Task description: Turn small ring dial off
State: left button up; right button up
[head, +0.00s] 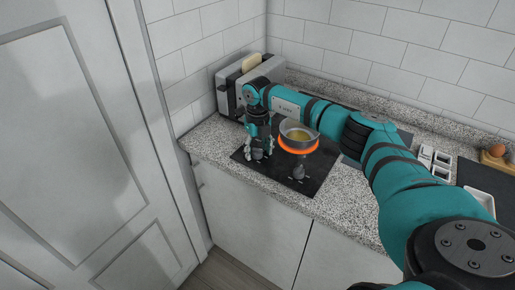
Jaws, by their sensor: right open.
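A black cooktop (318,182) is set in the speckled counter. An orange ring (298,150) glows on it under a metal pot (285,127) with yellowish contents. My right gripper (258,154) points down over the left part of the cooktop, left of the pot, with its fingers apart. I see nothing clearly held in it. The small ring dial cannot be made out; the gripper may cover it. A dark grey piece (298,172) sticks out in front of the ring; I cannot tell whether it is a handle or a knob. My left gripper is out of view.
A toaster (232,75) with bread stands behind my right gripper near the wall. My right arm crosses over the counter from the right. White containers (441,160), an egg (497,150) and a white tray (482,199) are at the right. A white door fills the left.

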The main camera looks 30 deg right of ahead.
jog(key=c, duration=1.1)
jog(key=shift+c, duration=0.2)
jog(key=n+b, duration=0.1)
jog(key=n, duration=0.1)
jog(key=shift+f+n+b, duration=0.1)
jog(key=shift+n+b, duration=0.3)
jog(key=n+b, duration=0.1)
jog(key=n, duration=0.2)
jog(key=shift+n+b, duration=0.3)
jog(key=shift+b, duration=0.05)
jog(key=n+b, duration=0.1)
jog(key=n, duration=0.2)
jog(key=shift+n, duration=0.3)
jog(key=shift+w+n+b, duration=0.1)
jog(key=shift+n+b, duration=0.55)
jog(key=shift+n, duration=1.35)
jog(key=shift+r, duration=0.2)
